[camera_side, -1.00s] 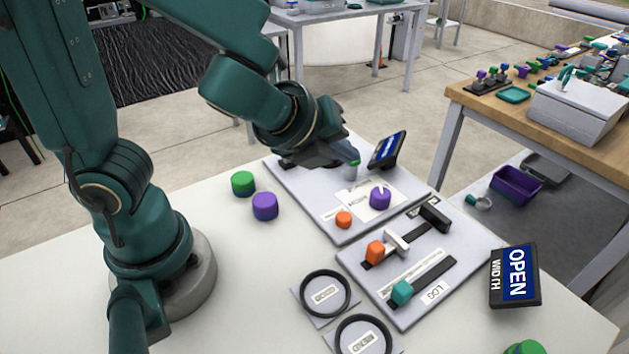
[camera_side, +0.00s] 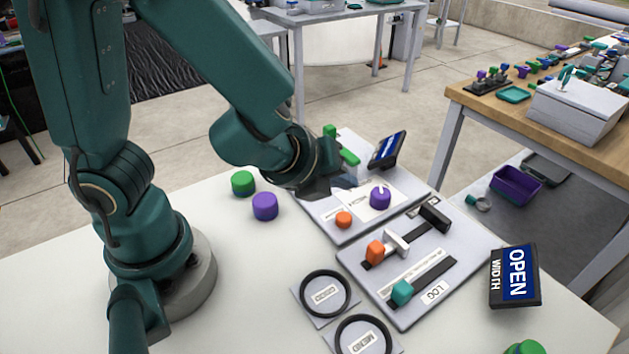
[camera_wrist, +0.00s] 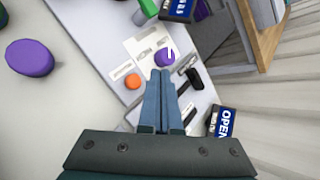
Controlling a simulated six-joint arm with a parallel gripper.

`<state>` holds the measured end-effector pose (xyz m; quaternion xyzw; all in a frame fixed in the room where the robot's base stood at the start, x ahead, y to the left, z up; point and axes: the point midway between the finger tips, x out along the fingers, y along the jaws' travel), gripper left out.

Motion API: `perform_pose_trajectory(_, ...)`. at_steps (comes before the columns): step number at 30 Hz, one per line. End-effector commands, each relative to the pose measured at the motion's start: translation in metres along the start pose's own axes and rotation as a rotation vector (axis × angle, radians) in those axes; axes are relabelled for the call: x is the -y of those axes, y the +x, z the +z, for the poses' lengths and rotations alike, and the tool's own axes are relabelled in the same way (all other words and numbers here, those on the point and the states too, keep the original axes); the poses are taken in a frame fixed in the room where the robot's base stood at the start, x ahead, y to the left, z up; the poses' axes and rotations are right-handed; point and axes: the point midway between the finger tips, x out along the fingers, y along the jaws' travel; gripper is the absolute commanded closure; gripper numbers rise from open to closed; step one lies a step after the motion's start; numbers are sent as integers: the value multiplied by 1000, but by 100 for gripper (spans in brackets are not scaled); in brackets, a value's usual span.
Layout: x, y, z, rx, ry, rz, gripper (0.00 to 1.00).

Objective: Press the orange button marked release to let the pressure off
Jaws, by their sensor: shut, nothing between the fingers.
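The orange button (camera_side: 343,219) is a small round cap on the grey panel (camera_side: 350,237), beside a white label that I cannot read. A purple knob (camera_side: 380,197) with a white pointer stands to its right on the same panel. My gripper (camera_side: 352,182) is shut and empty, above the panel and up-left of the purple knob in the side view. In the wrist view the shut fingers (camera_wrist: 163,76) point toward the purple knob (camera_wrist: 165,57), and the orange button (camera_wrist: 133,81) lies left of the tips. The gripper is apart from the button.
A green handle (camera_side: 345,150) and a small display (camera_side: 387,150) stand at the panel's back. A second panel with an orange slider (camera_side: 375,252) and a teal slider (camera_side: 401,291) lies in front. Green (camera_side: 243,183) and purple (camera_side: 265,206) cylinders stand left on the white table.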

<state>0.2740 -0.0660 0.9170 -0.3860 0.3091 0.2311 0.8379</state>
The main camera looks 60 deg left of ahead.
Motion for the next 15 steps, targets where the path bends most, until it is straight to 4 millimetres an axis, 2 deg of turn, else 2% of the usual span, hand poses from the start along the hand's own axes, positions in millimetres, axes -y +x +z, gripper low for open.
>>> perform_pose_trajectory(15, -22, 29, -22, -2, 4, 1, 100)
